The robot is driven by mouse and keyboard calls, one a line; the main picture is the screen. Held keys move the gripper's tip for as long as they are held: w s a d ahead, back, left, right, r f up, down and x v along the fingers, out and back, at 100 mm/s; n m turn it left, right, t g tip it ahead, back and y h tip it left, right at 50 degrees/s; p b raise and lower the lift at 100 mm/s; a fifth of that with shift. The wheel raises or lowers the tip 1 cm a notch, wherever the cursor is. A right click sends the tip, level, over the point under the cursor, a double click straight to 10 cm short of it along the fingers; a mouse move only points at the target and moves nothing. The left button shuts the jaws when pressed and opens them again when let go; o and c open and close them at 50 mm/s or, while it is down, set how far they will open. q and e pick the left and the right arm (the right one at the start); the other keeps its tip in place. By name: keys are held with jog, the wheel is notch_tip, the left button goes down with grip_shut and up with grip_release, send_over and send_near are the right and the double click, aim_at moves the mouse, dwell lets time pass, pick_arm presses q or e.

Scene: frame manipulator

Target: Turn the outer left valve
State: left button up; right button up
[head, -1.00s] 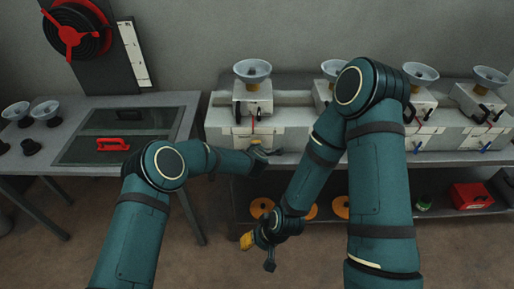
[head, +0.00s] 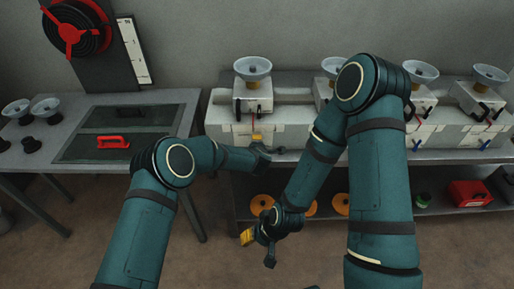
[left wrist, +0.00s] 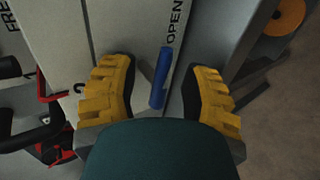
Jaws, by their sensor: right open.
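The outer left valve's blue handle (left wrist: 161,78) shows in the left wrist view, beside the printed word OPEN on a pale housing. My left gripper (left wrist: 162,95) is open, with one yellow-padded finger on each side of the handle and gaps on both sides. In the head view the left gripper (head: 260,150) is at the front of the leftmost white unit (head: 228,130), and the blue handle is hidden there. My right gripper (head: 259,247) is open and empty, low in front of the bench.
Similar units with blue handles (head: 486,145) stand farther right on the bench. Orange discs (head: 262,204) and a red box (head: 470,194) are on the lower shelf. A black and red handle (left wrist: 55,125) is near the left finger. A table with a red handle (head: 113,143) stands left.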

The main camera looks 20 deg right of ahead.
pick_arm(q)
jog(key=v, duration=1.2)
dwell(0.5)
jog(key=s+a+f+m+g+b, duration=0.25)
jog(key=s+a+f, duration=0.2)
jog(key=a, duration=0.35)
jog(key=s+a+f+m+g+b, duration=0.1)
jog(key=s+a+f+m, duration=0.25)
jog(key=a+f, duration=0.3)
jog(key=s+a+f+m+g+b, duration=0.1)
jog(key=s+a+f+m+g, duration=0.1)
jog(key=s+a, duration=0.4)
jog(key=s+a+f+m+g+h+b, duration=0.1)
jog(key=s+a+f+m+g, duration=0.2)
jog(key=s+a, duration=0.4)
jog(key=s+m, duration=0.1)
jog(key=s, duration=0.1)
jog(key=shift+s+a+f+m, duration=0.15)
jog(key=shift+s+f+m, duration=0.15)
jog(key=shift+s, duration=0.1)
